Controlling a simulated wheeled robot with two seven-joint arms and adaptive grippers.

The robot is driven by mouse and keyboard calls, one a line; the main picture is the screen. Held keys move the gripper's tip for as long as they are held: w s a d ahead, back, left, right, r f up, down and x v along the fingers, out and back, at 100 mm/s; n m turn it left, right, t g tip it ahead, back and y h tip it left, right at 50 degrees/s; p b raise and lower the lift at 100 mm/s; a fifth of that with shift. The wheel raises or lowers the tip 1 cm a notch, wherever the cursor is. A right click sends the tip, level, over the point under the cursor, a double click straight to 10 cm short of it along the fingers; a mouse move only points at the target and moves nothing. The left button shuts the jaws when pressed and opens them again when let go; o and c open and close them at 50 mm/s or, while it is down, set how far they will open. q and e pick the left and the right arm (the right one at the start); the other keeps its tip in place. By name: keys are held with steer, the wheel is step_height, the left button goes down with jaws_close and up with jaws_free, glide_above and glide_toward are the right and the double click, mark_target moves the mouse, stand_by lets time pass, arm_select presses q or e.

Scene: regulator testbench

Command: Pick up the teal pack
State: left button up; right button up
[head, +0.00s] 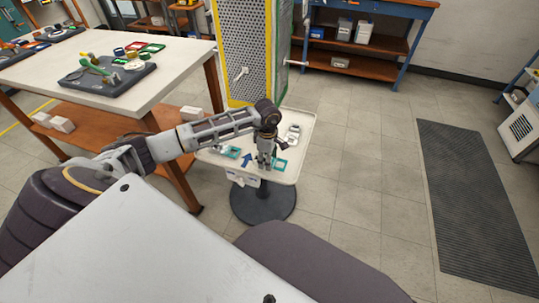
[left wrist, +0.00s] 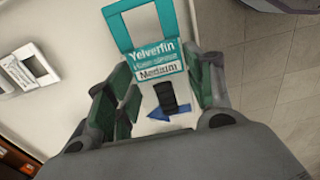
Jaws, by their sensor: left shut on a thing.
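A teal pack (left wrist: 152,50) with a square window and a label reading "Yelverfin" and "Medium" shows in the left wrist view. Its label end is between the green-padded fingers of my left gripper (left wrist: 165,82), which is shut on it. In the head view my left gripper (head: 266,164) points down over the right part of a small cream tray table (head: 291,177), with the teal pack (head: 280,165) at its fingertips. I cannot tell whether the pack touches the tray. Another teal-and-white pack (head: 229,151) lies on the tray to the left. My right gripper is not in view.
A whitish pack (head: 293,134) lies at the tray's back right. A blue arrow (head: 247,159) marks the tray. A perforated panel (head: 243,50) stands behind it. A white workbench (head: 40,77) is at left. Floor to the right is clear up to a dark mat (head: 475,195).

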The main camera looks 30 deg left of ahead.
arm_select(q)
steer(key=s+d+p, duration=0.1)
steer(key=s+d, duration=0.2)
steer(key=s, duration=1.2)
steer(key=shift+d+p, duration=0.3)
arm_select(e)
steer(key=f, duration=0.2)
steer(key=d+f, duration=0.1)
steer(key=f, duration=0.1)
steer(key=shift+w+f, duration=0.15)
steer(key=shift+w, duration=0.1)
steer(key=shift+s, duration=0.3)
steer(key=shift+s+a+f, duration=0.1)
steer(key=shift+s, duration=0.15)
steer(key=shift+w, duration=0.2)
